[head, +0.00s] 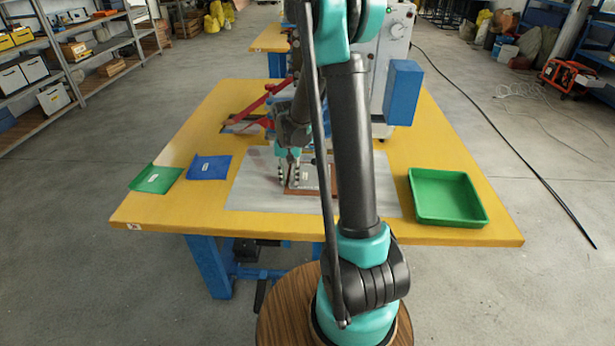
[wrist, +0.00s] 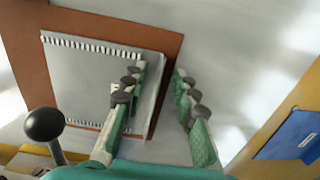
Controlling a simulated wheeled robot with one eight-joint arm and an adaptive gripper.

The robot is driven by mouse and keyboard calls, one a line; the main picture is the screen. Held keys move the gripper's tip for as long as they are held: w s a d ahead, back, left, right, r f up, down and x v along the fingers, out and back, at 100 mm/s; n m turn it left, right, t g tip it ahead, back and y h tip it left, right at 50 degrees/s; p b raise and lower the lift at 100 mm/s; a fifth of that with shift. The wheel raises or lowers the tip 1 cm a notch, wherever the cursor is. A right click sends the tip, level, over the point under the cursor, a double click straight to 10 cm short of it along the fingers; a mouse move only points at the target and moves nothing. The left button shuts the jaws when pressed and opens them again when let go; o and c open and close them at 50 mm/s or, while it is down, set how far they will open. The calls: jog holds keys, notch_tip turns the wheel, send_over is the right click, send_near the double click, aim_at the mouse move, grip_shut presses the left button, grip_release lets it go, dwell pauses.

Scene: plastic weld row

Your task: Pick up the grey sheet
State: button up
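The grey sheet (wrist: 80,72) lies flat on a brown board (wrist: 171,45) in the wrist view, with serrated strips along its far and near edges. In the head view the grey sheet (head: 305,177) shows on the brown board beside my gripper, partly hidden by my arm. My gripper (wrist: 158,74) is open and points down at the sheet's right side. One finger is over the sheet, the other beyond the board's right edge, with the sheet's edge between them. It also shows in the head view (head: 289,172). I cannot tell whether the fingers touch the sheet.
A pale mat (head: 245,190) lies under the board on the yellow table (head: 440,150). A blue sheet (head: 209,167) and a green sheet (head: 155,179) lie left. An empty green tray (head: 447,197) stands right. A black ball knob (wrist: 45,124) is near the sheet. A machine (head: 392,60) stands behind.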

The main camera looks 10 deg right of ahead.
grip_shut()
jog(key=shift+r, duration=0.15)
dwell(0.4)
